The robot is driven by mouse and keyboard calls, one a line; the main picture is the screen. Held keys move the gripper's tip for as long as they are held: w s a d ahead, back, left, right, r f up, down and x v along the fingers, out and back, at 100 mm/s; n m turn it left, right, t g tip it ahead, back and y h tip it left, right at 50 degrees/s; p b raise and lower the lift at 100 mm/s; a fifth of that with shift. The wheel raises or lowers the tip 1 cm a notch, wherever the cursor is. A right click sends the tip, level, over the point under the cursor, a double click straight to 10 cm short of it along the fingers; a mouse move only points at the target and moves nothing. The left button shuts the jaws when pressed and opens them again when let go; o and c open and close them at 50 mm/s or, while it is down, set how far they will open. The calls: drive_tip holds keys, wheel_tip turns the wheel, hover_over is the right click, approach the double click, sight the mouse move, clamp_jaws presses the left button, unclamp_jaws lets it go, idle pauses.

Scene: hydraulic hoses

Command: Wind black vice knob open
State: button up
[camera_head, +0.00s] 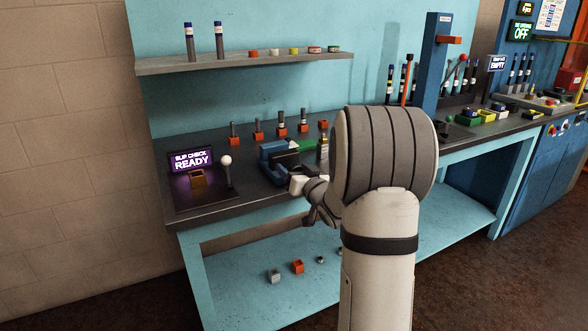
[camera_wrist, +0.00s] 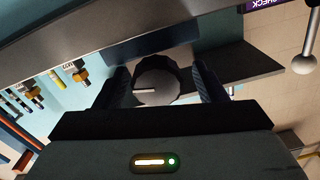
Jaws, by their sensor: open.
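The black vice knob (camera_wrist: 157,76) shows in the wrist view as a round, ridged dark knob with a short white mark on its face. My gripper (camera_wrist: 163,86) is open, with one finger on each side of the knob. Whether either finger touches it I cannot tell. In the head view the blue vice (camera_head: 274,148) stands on the bench near its front edge. My wrist is just in front of the vice and partly covers it; I cannot make out the knob there.
The grey bench top (camera_head: 205,145) holds a lit "SLIP CHECK READY" sign (camera_head: 192,160) and a white-balled lever (camera_head: 226,161) left of the vice. Several fittings in orange blocks stand behind. A shelf (camera_head: 250,62) runs above. A blue post (camera_head: 430,65) rises at right.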

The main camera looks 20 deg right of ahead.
drive_tip(key=shift+w+d, duration=0.1)
drive_tip(key=shift+w, duration=0.6)
drive_tip(key=shift+c, duration=0.5)
drive_tip(key=c, duration=0.7)
drive_tip(key=shift+s+d, duration=0.1)
drive_tip(key=shift+d, duration=0.25)
drive_tip(key=shift+c, duration=0.8)
drive_tip(key=shift+a, duration=0.35)
drive_tip(key=shift+b, duration=0.35)
drive_tip(key=shift+f+n, duration=0.1)
drive_tip(key=shift+n, duration=0.2)
